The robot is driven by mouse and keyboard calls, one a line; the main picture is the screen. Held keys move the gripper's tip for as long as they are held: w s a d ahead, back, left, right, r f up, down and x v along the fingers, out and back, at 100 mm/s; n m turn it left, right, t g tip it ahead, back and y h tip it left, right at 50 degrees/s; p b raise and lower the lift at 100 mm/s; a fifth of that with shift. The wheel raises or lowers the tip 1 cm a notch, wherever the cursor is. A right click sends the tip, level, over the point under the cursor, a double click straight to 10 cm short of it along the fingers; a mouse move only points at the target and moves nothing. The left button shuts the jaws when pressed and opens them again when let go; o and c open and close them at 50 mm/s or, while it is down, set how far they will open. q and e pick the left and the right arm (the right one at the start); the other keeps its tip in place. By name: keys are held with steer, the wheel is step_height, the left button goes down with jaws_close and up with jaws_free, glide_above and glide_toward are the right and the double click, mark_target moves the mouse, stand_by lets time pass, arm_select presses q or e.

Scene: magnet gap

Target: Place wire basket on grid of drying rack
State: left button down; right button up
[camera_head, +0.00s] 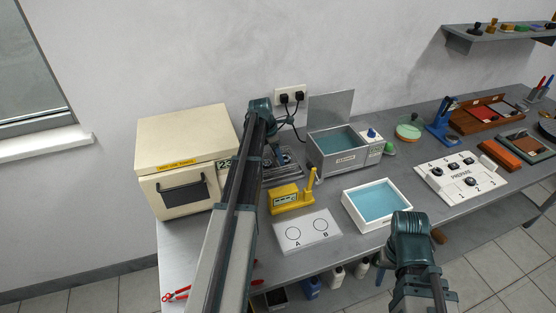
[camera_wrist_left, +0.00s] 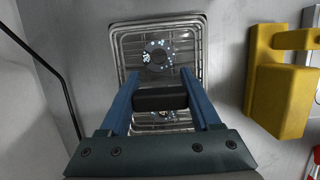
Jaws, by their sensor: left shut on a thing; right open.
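My left gripper (camera_head: 274,153) is at the back of the bench, right of the cream oven, over the drying rack (camera_head: 291,172). In the left wrist view its blue fingers (camera_wrist_left: 162,98) are shut on a black bar, which looks like the handle of the wire basket (camera_wrist_left: 197,60). The basket's wire outline shows beyond the fingers, with small pale pieces inside. It overlaps the rack's metal, so I cannot tell whether it touches the grid. In the head view my left arm hides much of this area. My right gripper (camera_head: 410,228) is open, near the bench's front edge.
The cream oven (camera_head: 180,190) stands left of the rack and a yellow device (camera_head: 290,197) in front of it. A steel bath (camera_head: 345,150) stands right. A plate marked A and B (camera_head: 307,232) and a white tray of blue liquid (camera_head: 377,203) lie in front.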

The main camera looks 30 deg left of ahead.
arm_select(q)
steer(key=shift+f, duration=0.15)
steer(key=shift+c, duration=0.5)
jaws_free()
steer(key=shift+r, duration=0.2)
steer(key=p+v, duration=1.2)
